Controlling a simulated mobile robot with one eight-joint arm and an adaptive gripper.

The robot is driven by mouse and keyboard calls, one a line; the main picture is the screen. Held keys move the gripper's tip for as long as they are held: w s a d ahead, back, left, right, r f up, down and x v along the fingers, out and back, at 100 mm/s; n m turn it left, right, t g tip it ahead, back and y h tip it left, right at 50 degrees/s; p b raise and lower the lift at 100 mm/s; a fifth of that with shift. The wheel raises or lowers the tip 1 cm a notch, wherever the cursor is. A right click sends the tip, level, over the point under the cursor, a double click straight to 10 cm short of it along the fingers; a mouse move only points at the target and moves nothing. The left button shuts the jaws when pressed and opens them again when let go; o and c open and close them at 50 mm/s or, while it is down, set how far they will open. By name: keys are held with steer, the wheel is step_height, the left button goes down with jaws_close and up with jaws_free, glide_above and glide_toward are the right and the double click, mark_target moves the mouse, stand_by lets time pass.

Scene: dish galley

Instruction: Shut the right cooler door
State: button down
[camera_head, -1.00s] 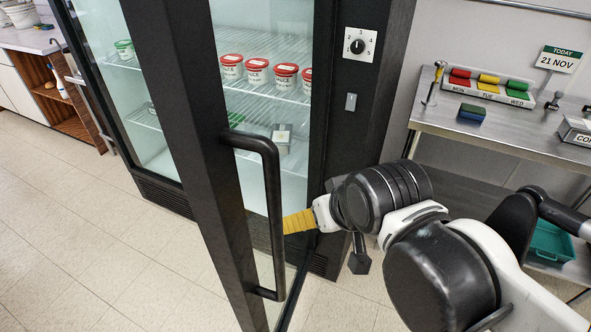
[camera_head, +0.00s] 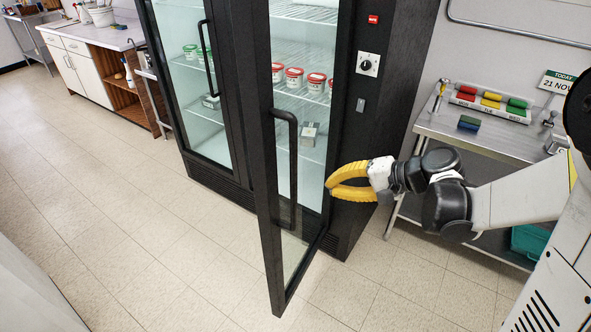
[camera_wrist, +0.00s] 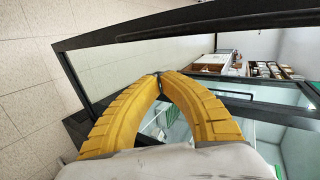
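The right cooler door (camera_head: 268,200) stands open, a glass door in a black frame sticking out toward me. Its black bar handle (camera_head: 293,170) is near the free edge. In the wrist view the door's dark frame (camera_wrist: 85,42) crosses the top, with glass below. My gripper (camera_head: 329,187) has yellow ribbed fingers and is to the right of the door, at about mid-height. In the wrist view its fingertips (camera_wrist: 159,75) meet with nothing seen between them. Whether the fingers touch the door cannot be told.
The left cooler door (camera_head: 190,80) is shut. Red-lidded tubs (camera_head: 294,77) and a grey box (camera_head: 309,133) sit on shelves inside. A steel table (camera_head: 460,139) with colored blocks stands at right. Tiled floor (camera_head: 150,220) is clear at left and in front.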

steer(key=b, duration=0.3)
glide_toward(282, 185)
step_height(282, 185, down, 4)
steer(key=w+a, duration=0.1)
steer(key=a, duration=0.1)
steer(key=w+a+b, duration=0.1)
steer(key=w+a, duration=0.1)
steer(key=shift+a, duration=0.25)
steer(key=shift+w+a+r, duration=0.1)
steer(key=shift+w+a, duration=0.15)
steer(key=shift+a, duration=0.05)
